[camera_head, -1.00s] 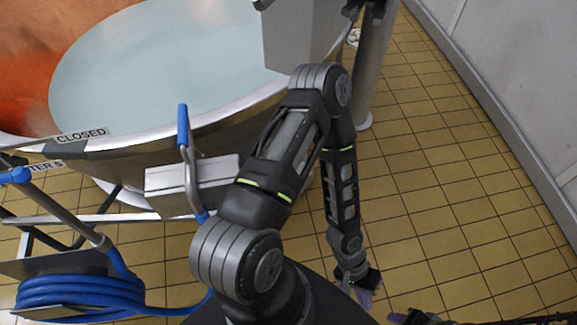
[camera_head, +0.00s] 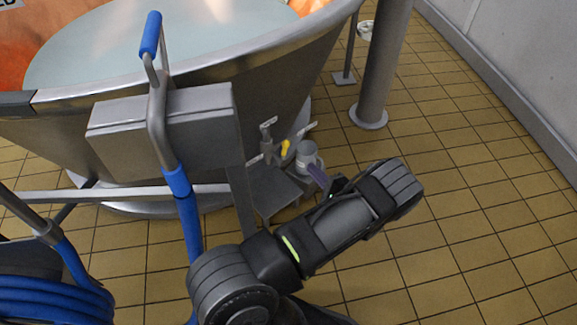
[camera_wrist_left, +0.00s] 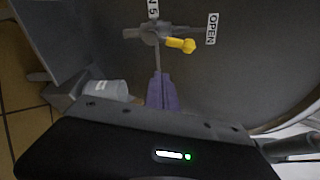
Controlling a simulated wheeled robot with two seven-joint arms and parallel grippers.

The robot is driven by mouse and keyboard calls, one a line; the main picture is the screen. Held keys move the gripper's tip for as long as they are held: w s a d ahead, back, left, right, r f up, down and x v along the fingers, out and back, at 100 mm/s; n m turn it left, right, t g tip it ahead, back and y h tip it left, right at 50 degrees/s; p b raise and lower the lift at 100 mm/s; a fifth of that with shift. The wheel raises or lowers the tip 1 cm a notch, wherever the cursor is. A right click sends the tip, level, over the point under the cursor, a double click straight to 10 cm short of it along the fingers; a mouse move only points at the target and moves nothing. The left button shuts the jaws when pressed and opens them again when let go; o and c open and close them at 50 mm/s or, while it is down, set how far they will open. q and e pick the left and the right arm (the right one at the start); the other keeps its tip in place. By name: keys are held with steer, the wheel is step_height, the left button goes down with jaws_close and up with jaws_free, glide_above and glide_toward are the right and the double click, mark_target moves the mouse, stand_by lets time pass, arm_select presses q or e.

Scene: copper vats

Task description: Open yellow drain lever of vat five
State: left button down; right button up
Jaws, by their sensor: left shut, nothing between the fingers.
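The yellow drain lever (camera_head: 285,147) is low on the side of the metal vat (camera_head: 290,95). In the left wrist view the lever (camera_wrist_left: 182,44) points right from its grey valve, towards an OPEN label (camera_wrist_left: 211,28); a label ending in 5 (camera_wrist_left: 153,9) is above the valve. My left gripper (camera_head: 318,176) is shut and empty, its purple fingers (camera_wrist_left: 162,92) just below the valve in the wrist view. In the head view the gripper is right of and below the lever. Contact with it does not show. My right gripper is not in view.
A white cylindrical thing (camera_head: 306,154) stands beside the fingers. A grey box (camera_head: 160,127) and a blue-handled hose pipe (camera_head: 156,110) are in front of the vat. A coiled blue hose (camera_head: 50,300) is at lower left. The tiled floor at right (camera_head: 490,190) is clear.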

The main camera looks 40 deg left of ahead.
arm_select(q)
steer(key=shift+w+d+r+t+y, duration=0.1)
steer(key=shift+w+r+t+y, duration=0.25)
steer(key=shift+w+r, duration=0.4)
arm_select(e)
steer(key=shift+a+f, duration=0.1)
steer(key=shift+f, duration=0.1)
arm_select(q)
steer(key=shift+f, duration=0.15)
